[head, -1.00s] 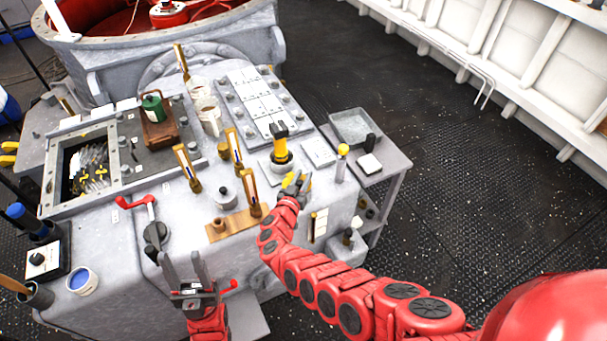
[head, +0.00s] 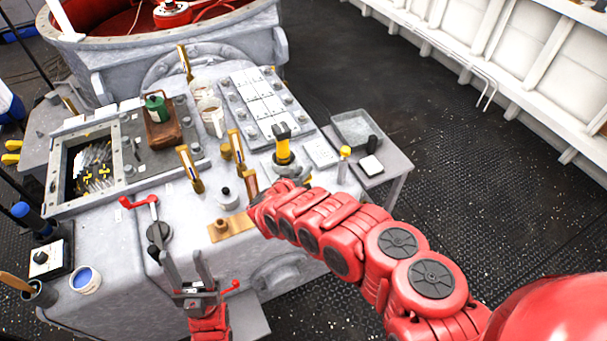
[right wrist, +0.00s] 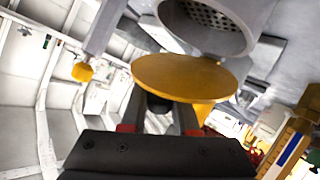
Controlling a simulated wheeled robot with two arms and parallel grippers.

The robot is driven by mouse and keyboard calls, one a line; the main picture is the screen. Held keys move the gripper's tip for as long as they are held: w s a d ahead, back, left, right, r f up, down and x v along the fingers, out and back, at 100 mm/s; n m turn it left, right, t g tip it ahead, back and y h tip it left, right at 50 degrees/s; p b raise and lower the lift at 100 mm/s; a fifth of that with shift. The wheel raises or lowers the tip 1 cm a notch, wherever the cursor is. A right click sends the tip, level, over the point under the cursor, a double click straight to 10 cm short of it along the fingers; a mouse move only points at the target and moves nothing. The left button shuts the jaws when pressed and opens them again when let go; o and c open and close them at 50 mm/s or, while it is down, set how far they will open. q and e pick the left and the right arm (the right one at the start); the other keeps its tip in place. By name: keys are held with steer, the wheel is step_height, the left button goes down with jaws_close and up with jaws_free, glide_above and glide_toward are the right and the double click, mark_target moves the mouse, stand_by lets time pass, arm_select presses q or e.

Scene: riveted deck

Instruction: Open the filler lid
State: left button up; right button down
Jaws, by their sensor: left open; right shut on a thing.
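In the right wrist view the filler lid (right wrist: 185,77) is a flat yellow disc. It stands apart from the rim of a grey round filler neck (right wrist: 230,35), whose perforated inside shows. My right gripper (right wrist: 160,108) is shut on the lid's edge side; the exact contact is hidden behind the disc. My left gripper (head: 185,262) is open and empty in front of the console's front edge.
The grey console (head: 190,225) carries brass-framed gauges (head: 190,168), a red-handled crank (head: 150,205) and a yellow-knobbed post (head: 345,153), close to my right gripper. A side shelf (head: 400,160) holds a tray (head: 355,127). The dark deck at right is open.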

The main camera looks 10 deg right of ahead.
steer(key=shift+w, duration=0.1)
stand_by(0.5)
steer(key=c, duration=0.7)
jaws_free()
steer(key=shift+o, duration=0.2)
steer(key=shift+r, duration=0.1)
